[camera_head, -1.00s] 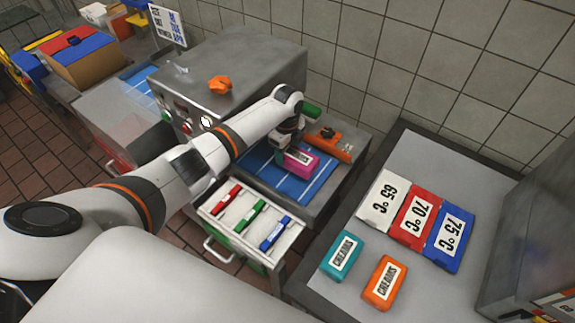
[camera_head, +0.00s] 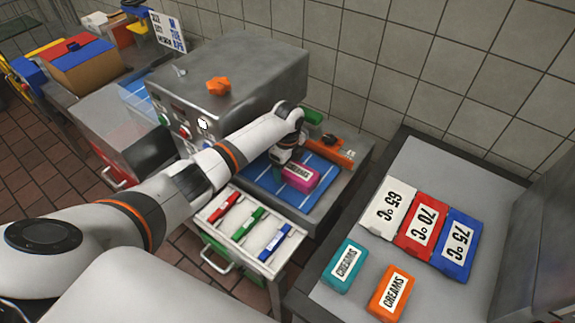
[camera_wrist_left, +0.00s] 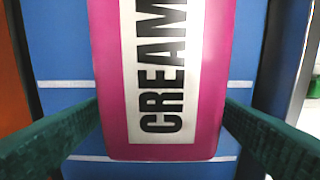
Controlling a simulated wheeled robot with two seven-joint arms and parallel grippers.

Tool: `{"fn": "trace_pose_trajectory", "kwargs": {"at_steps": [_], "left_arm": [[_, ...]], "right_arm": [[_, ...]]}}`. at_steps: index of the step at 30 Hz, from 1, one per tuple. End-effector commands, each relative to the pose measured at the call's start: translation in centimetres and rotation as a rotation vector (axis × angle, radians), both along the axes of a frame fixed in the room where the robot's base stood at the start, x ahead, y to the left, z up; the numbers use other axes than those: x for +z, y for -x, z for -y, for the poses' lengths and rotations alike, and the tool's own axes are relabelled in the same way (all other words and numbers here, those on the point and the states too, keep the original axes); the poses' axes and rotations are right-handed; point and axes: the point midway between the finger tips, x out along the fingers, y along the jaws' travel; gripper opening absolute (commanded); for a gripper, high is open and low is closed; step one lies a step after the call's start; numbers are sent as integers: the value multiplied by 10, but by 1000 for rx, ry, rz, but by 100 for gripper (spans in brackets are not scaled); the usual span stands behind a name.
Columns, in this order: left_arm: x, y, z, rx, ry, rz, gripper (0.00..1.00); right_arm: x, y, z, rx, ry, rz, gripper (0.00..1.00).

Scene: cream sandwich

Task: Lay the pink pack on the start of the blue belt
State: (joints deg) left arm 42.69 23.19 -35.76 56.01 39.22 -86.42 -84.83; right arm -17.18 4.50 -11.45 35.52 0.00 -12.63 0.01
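The pink pack (camera_head: 299,177), with a white CREAMS label, is over the blue belt (camera_head: 322,170) in front of the grey metal machine. It lies flat, on or just above the belt; I cannot tell which. My left gripper (camera_head: 284,157) points down at the pack's far left end. In the left wrist view, its two green fingers (camera_wrist_left: 161,115) meet the long sides of the pink pack (camera_wrist_left: 212,75), and the gripper is shut on it. White cross lines of the blue belt (camera_wrist_left: 65,120) show on both sides. My right gripper is not in view.
An orange bar (camera_head: 333,153) stands behind the belt. An open drawer (camera_head: 205,217) with red, green and blue sticks is in front. The right table holds a teal pack (camera_head: 345,264), an orange pack (camera_head: 391,292) and white, red and blue temperature blocks (camera_head: 421,225).

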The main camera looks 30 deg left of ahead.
Motion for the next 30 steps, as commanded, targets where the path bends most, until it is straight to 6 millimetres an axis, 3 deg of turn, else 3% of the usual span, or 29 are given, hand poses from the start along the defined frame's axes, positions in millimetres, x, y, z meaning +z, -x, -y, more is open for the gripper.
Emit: {"fn": "trace_pose_trajectory", "kwargs": {"at_steps": [8,14,30], "left_arm": [[1,0,0,0,0,0,83],[12,0,0,1,0,1,83],[93,0,0,1,0,1,83]], "right_arm": [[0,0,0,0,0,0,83],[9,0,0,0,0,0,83],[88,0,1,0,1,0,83]]}}
